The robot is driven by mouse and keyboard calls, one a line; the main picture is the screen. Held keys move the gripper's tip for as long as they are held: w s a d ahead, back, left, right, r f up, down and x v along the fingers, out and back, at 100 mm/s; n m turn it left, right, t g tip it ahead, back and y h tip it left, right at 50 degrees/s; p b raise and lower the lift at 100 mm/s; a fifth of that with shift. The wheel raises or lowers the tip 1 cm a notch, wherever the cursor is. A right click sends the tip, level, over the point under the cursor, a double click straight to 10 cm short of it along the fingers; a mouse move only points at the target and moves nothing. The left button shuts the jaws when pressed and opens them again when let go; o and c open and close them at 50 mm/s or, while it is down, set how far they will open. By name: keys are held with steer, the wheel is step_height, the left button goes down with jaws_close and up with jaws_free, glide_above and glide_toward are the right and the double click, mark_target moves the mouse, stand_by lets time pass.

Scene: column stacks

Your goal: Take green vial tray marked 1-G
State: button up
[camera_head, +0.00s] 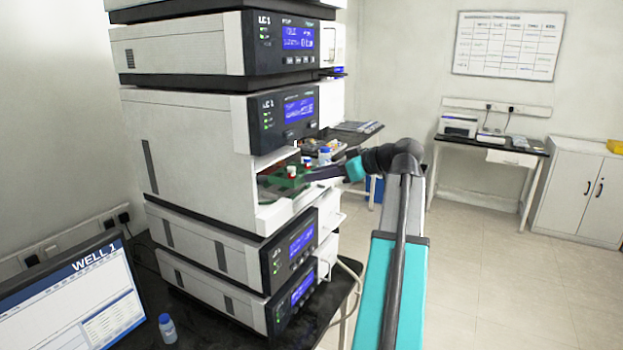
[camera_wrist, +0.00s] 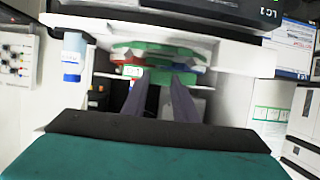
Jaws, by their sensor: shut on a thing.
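The green vial tray (camera_head: 281,180) sits in the open compartment of the LC 1 stack in the head view, with red-capped vials near it. My gripper (camera_head: 311,175) reaches in from the right and is shut on the tray's near side. In the wrist view the green tray (camera_wrist: 158,48) is straight ahead, and my gripper (camera_wrist: 160,79) has both dark fingers against its front. A small white label (camera_wrist: 133,71) shows at the tray's front left; its text is too small to read. Part of the tray is hidden by the compartment wall.
The white LC 1 modules (camera_head: 190,150) stand stacked above and below the opening. A blue-capped bottle (camera_head: 325,156) stands close behind my gripper. A monitor (camera_head: 75,300) and a small bottle (camera_head: 167,328) are at lower left. The floor at right is clear.

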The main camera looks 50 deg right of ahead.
steer(key=s+d+r+b, duration=0.1)
steer(key=s+d+b, duration=0.1)
steer(key=s, duration=1.1)
steer(key=shift+d+r+b, duration=0.15)
steer(key=shift+d+b, duration=0.1)
steer(key=shift+b, duration=0.25)
